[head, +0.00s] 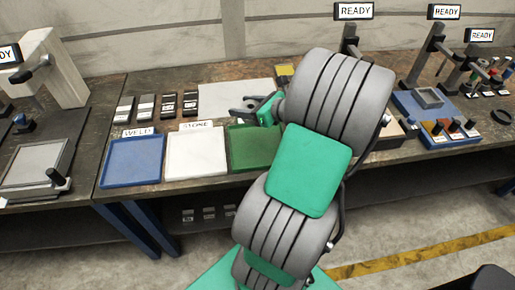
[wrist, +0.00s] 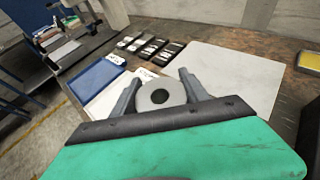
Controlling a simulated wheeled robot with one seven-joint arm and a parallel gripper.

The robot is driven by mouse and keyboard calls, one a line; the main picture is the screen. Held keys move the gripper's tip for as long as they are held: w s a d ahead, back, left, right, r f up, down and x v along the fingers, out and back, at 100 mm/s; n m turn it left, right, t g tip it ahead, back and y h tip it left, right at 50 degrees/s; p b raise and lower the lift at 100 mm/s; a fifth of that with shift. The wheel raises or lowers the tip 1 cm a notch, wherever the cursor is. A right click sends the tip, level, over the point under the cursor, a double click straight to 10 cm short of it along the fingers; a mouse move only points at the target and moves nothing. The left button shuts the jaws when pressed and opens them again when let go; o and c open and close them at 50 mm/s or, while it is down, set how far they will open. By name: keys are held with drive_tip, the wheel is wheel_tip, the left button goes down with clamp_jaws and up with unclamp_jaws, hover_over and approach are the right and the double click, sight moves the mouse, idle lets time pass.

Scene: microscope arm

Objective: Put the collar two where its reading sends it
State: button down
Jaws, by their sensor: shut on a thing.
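My gripper (head: 250,106) is shut on a grey ring-shaped collar (wrist: 153,93) with a dark centre hole. The wrist view shows the collar between the two fingers (wrist: 160,90). I cannot read any marking on it. The gripper holds it above the bench, near the back of the green tray (head: 252,158). A blue tray (head: 132,165) labelled WELD stands at the left. A white tray (head: 195,160), whose label looks like STONE or STORE, stands between the blue and green trays. The front part of the green tray shows empty; my arm hides its right side.
Several small dark and grey labelled blocks (head: 145,107) lie behind the trays. A pale flat sheet (head: 222,97) lies to their right. A station with a READY sign (head: 354,11) stands behind my arm. More READY stations and a blue parts tray (head: 455,133) are at the right.

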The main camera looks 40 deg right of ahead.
drive_tip(key=s+d+b, duration=0.1)
drive_tip(key=s+d, duration=0.8)
drive_tip(key=s, duration=0.4)
drive_tip(key=b, duration=0.3)
hover_over(251, 142)
drive_tip(key=f, duration=0.8)
drive_tip(key=shift+s+d+f, duration=0.3)
drive_tip(key=shift+s, duration=0.1)
drive_tip(key=f, duration=0.2)
drive_tip(key=f+b, duration=0.1)
drive_tip(key=f, duration=0.1)
drive_tip(key=shift+w+a+f, duration=0.1)
drive_tip(key=shift+w+a, duration=0.1)
drive_tip(key=shift+w, duration=0.15)
drive_tip(key=c, duration=0.6)
unclamp_jaws()
drive_tip(key=shift+f, duration=0.1)
